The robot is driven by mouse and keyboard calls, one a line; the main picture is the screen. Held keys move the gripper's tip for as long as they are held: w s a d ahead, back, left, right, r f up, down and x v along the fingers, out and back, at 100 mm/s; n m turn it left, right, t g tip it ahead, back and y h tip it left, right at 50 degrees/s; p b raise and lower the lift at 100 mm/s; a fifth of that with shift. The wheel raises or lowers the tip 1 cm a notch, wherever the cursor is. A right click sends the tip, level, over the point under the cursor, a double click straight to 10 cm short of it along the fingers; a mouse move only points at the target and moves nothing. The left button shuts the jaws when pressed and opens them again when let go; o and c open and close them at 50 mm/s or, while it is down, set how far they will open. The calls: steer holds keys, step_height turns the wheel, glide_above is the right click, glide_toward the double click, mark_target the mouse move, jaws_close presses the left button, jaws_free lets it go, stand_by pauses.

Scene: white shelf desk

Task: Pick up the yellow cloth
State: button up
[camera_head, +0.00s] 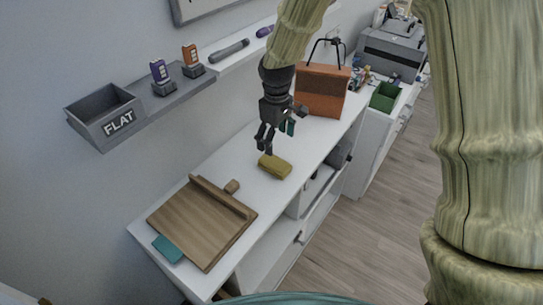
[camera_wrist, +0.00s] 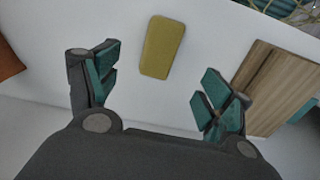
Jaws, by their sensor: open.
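The yellow cloth (camera_head: 274,167) is a small folded block lying flat on the white desk, between the wooden board and the orange bag in the head view. In the wrist view the yellow cloth (camera_wrist: 162,47) lies ahead of the fingers, roughly between them across the picture and beyond their tips. My gripper (camera_head: 267,140) is above the desk, just above and behind the cloth in the head view. In the wrist view my gripper (camera_wrist: 160,85) has its teal-padded fingers wide apart, with nothing between them. It appears apart from the cloth.
A wooden board (camera_head: 200,222) lies at the desk's near end, with a teal item (camera_head: 167,249) at its corner. An orange bag (camera_head: 322,90) stands farther back. A wall shelf with a grey FLAT bin (camera_head: 104,116) runs along the left. White desk (camera_head: 262,198) is bare around the cloth.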

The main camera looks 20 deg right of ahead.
glide_above(275, 162)
step_height(275, 162, down, 5)
steer(key=shift+w+f+p, duration=0.1)
steer(key=shift+p, duration=0.25)
steer(key=shift+f, duration=0.5)
steer(key=shift+f+p, duration=0.8)
steer(key=shift+f, duration=1.35)
steer(key=shift+c, duration=0.2)
steer(key=c, duration=1.1)
